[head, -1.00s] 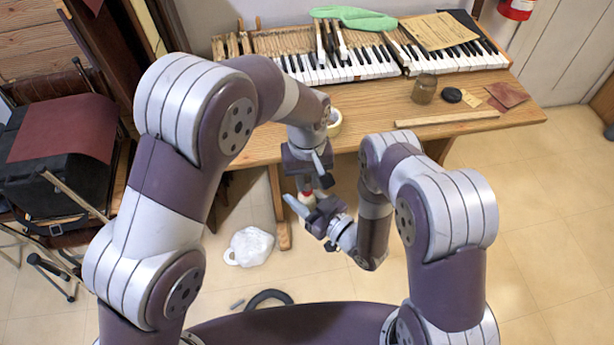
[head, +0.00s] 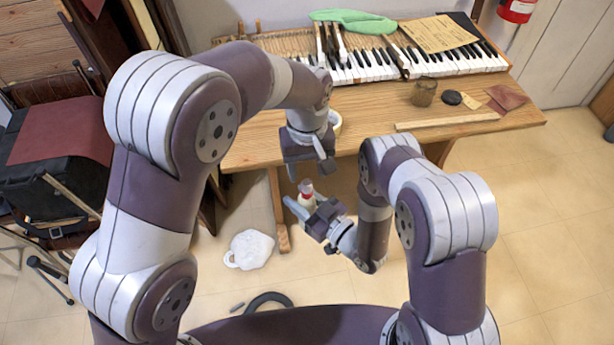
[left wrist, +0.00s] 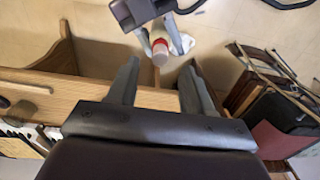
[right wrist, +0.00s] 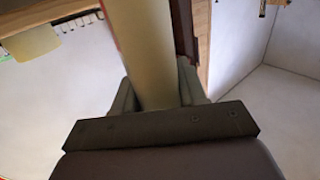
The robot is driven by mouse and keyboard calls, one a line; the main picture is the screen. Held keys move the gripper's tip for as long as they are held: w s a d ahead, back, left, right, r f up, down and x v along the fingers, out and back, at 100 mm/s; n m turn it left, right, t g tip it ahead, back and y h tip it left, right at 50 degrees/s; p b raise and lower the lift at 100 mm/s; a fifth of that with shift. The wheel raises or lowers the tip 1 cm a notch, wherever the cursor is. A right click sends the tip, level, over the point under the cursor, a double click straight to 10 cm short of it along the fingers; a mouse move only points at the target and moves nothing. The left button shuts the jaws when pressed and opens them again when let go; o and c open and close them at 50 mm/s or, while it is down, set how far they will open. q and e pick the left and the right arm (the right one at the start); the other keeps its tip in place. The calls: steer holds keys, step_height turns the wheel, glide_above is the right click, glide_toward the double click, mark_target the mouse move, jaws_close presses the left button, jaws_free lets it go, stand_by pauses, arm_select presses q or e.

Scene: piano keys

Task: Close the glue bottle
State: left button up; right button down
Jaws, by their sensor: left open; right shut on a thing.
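The glue bottle (head: 307,192) is upright in front of the table, pale with a red part near its top. My right gripper (head: 308,212) is shut on it. In the right wrist view the pale yellow bottle body (right wrist: 146,55) rises between the fingers. My left gripper (head: 308,172) is open and empty, pointing down just above the bottle. In the left wrist view the bottle top (left wrist: 160,50) shows beyond and between the open fingers, apart from them. I cannot tell whether the red part is a cap fully seated.
A tape roll (head: 335,122) lies behind my left wrist. A white lumpy thing (head: 249,249) is on the floor.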

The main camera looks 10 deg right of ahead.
arm_select(q)
steer(key=shift+r, duration=1.25)
steer(key=w+a+r+n, duration=0.2)
steer(key=a+r+n, duration=0.1)
steer(key=a, duration=0.6)
steer(key=s+a+f+m+t, duration=0.1)
steer(key=s+a+f+m, duration=0.3)
steer(key=s+a, duration=0.9)
steer(key=shift+s+a+f, duration=0.35)
steer(key=shift+a+f, duration=0.55)
steer(key=shift+f, duration=0.05)
